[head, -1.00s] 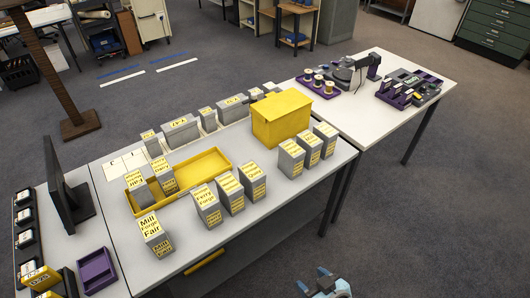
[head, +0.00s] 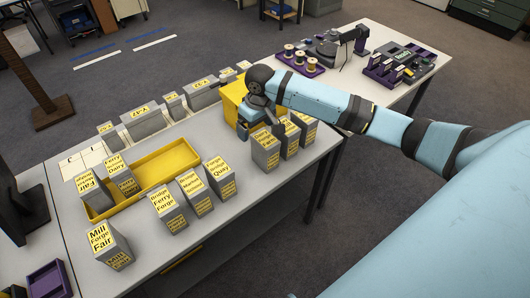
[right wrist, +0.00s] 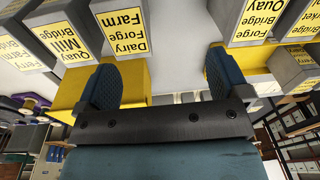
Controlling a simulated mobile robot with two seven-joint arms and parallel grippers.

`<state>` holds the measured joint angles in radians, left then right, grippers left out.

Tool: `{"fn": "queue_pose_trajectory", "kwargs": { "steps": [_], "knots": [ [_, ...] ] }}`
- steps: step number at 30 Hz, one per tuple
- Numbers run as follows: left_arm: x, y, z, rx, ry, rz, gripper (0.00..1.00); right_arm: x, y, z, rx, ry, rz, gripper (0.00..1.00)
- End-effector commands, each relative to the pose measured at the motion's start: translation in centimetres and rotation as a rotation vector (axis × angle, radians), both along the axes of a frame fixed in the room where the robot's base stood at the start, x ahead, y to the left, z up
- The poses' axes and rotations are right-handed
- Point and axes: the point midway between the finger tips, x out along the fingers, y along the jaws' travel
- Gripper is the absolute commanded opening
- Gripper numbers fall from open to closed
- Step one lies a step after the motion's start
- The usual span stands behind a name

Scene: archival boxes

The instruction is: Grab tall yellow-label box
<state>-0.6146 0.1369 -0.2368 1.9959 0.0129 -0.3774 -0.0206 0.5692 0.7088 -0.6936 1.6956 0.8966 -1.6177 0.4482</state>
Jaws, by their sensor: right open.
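Several tall grey boxes with yellow labels stand upright on the grey table. A row of three at the right has a nearest box (head: 265,152), which shows as "Dairy Forge Farm" (right wrist: 122,32) in the right wrist view. A second row of three includes "Bridge Forge Quay" (head: 220,178); a "Mill Forge Fair" box (head: 108,246) stands at the front left. My right gripper (head: 244,124) is open and empty, just left of the right-hand row. In the right wrist view its fingers (right wrist: 164,80) are apart, with "Dairy Forge Farm" beyond the left finger. My left gripper is out of view.
A yellow bin (head: 232,98) stands behind my right gripper, partly hidden by it. A shallow yellow tray (head: 165,171) holds two boxes at its left end. More grey boxes (head: 141,120) line the back. A white table (head: 385,40) with spools and devices adjoins at the right.

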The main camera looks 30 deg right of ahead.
Motion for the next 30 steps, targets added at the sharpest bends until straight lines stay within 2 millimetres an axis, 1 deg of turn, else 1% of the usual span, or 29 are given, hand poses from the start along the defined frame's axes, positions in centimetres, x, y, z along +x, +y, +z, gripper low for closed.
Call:
{"fn": "queue_pose_trajectory", "kwargs": {
  "steps": [1,4,6,8,11,18,21,26,30],
  "knots": [
    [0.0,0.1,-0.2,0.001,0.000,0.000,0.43,0.8,-1.5,1.3,-0.024,0.019,-0.024,0.94],
    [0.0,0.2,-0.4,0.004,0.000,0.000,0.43,1.4,-3.2,3.1,-0.048,0.054,-0.059,0.94],
    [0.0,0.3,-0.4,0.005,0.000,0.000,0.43,1.5,-3.8,3.6,-0.058,0.070,-0.072,0.94],
    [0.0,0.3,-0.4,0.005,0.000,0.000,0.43,1.6,-4.0,3.5,-0.061,0.077,-0.079,0.94],
    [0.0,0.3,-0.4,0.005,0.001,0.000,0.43,1.5,-4.1,2.1,-0.063,0.082,-0.082,0.94],
    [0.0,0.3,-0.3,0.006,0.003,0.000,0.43,1.5,-4.1,-2.6,-0.062,0.081,-0.081,0.94],
    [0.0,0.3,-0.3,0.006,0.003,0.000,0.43,1.5,-4.1,-3.8,-0.063,0.078,-0.081,0.94],
    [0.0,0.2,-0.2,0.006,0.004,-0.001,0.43,1.5,-4.1,-4.8,-0.061,0.077,-0.079,0.94],
    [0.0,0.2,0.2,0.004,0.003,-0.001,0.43,1.3,-4.1,-6.5,-0.062,0.080,-0.080,0.94]
  ]
}}
